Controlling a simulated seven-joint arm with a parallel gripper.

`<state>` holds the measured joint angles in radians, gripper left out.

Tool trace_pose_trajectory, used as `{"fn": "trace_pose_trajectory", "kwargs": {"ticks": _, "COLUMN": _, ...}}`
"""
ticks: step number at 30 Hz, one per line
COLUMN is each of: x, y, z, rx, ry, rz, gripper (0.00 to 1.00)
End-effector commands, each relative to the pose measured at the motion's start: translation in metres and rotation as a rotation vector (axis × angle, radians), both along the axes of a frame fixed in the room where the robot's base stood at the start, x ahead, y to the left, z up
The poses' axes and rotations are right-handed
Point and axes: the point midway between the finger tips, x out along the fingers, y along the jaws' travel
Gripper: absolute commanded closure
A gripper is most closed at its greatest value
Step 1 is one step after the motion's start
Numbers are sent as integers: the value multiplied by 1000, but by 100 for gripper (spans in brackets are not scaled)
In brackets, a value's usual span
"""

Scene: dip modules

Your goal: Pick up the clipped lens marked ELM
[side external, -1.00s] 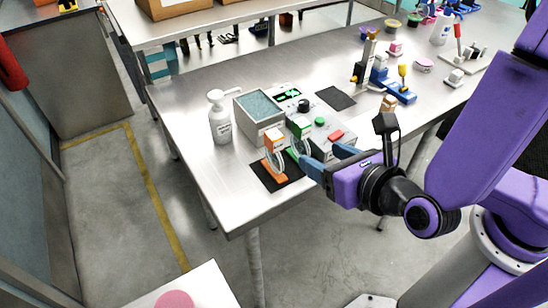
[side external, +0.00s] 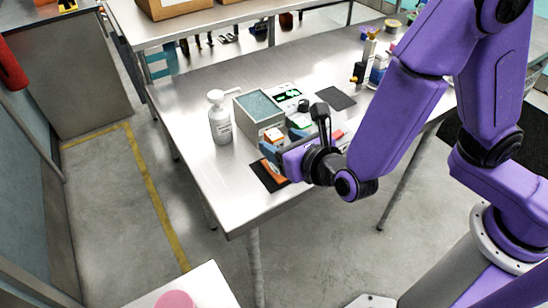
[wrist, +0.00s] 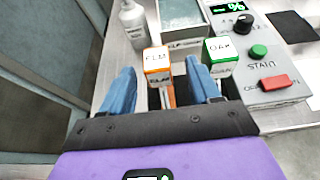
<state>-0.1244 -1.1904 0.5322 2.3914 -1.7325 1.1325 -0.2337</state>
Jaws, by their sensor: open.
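The orange clip marked ELM (wrist: 157,61) stands near the front of the steel table, on a dark mat (side external: 257,177). In the side view its orange and white top (side external: 274,135) shows, and my gripper hides part of the rest. The lens itself is mostly hidden. A green clip marked OAK (wrist: 220,52) stands just right of it. My gripper (wrist: 163,82) is open, with its blue fingers on either side of the ELM clip's lower part; I cannot tell if they touch it. The right finger lies between the two clips.
A water-filled bath (side external: 258,111) stands behind the clips. A white pump bottle (side external: 220,120) is left of the bath. A control box with a black knob (wrist: 244,22), green START button (wrist: 258,52) and red button (wrist: 275,82) is at right.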

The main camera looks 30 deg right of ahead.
Motion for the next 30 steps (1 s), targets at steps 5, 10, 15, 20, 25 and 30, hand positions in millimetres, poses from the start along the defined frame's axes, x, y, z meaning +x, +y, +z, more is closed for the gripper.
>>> {"fn": "trace_pose_trajectory", "kwargs": {"ticks": 5, "x": 17, "y": 0, "z": -6, "rx": 0, "ry": 1, "rz": -5, "gripper": 38}}
{"fn": "trace_pose_trajectory", "kwargs": {"ticks": 10, "x": 39, "y": 1, "z": -14, "rx": 0, "ry": 0, "rz": -4, "gripper": 38}}
{"fn": "trace_pose_trajectory", "kwargs": {"ticks": 15, "x": 49, "y": 2, "z": -18, "rx": 1, "ry": 0, "rz": -2, "gripper": 38}}
{"fn": "trace_pose_trajectory", "kwargs": {"ticks": 20, "x": 49, "y": 2, "z": -18, "rx": 1, "ry": 0, "rz": 0, "gripper": 38}}
{"fn": "trace_pose_trajectory", "kwargs": {"ticks": 25, "x": 49, "y": 2, "z": -18, "rx": 1, "ry": 0, "rz": 0, "gripper": 77}}
{"fn": "trace_pose_trajectory", "kwargs": {"ticks": 30, "x": 48, "y": 2, "z": -18, "rx": 1, "ry": 0, "rz": 0, "gripper": 100}}
